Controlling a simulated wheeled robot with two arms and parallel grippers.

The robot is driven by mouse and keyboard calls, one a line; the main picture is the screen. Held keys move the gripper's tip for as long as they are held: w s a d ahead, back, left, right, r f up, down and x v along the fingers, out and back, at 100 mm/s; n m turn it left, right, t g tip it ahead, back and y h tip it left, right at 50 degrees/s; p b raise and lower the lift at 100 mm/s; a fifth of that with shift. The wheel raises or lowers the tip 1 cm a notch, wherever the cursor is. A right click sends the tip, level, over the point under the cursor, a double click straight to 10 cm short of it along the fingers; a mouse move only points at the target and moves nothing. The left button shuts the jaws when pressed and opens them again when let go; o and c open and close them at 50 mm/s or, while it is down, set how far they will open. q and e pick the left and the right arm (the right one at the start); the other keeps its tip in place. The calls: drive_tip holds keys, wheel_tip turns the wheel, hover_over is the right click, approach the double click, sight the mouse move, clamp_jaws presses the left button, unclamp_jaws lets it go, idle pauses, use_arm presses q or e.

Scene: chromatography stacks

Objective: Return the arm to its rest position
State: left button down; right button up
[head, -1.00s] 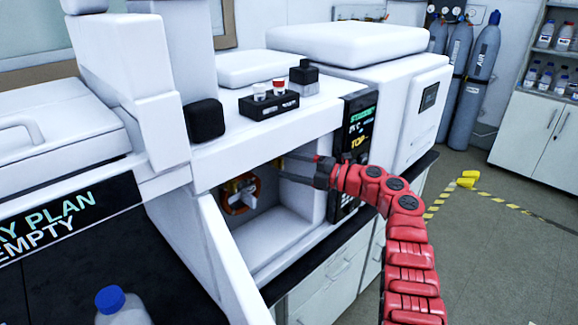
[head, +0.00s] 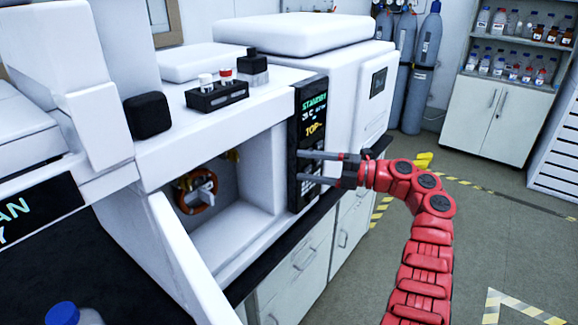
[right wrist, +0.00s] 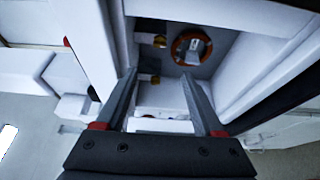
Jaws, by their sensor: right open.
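My right arm is red, and its dark right gripper (head: 311,167) is open and empty in the head view. It is in front of the black display panel (head: 309,130) of the white instrument (head: 250,220), to the right of the open compartment. In the right wrist view the two fingers of the right gripper (right wrist: 160,92) are spread apart with nothing between them. Beyond them is the compartment with an orange ring and white fitting (right wrist: 192,46), which also shows in the head view (head: 198,190). My left gripper is in neither view.
A small black rack (head: 217,97) with two vials stands on the instrument's top. The open white door (head: 185,265) juts out at the front left. A blue-capped bottle (head: 72,314) is at the lower left. Gas cylinders (head: 424,70) stand at the back.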

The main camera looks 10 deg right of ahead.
drive_tip(key=shift+s+d, duration=0.15)
drive_tip(key=shift+d, duration=0.2)
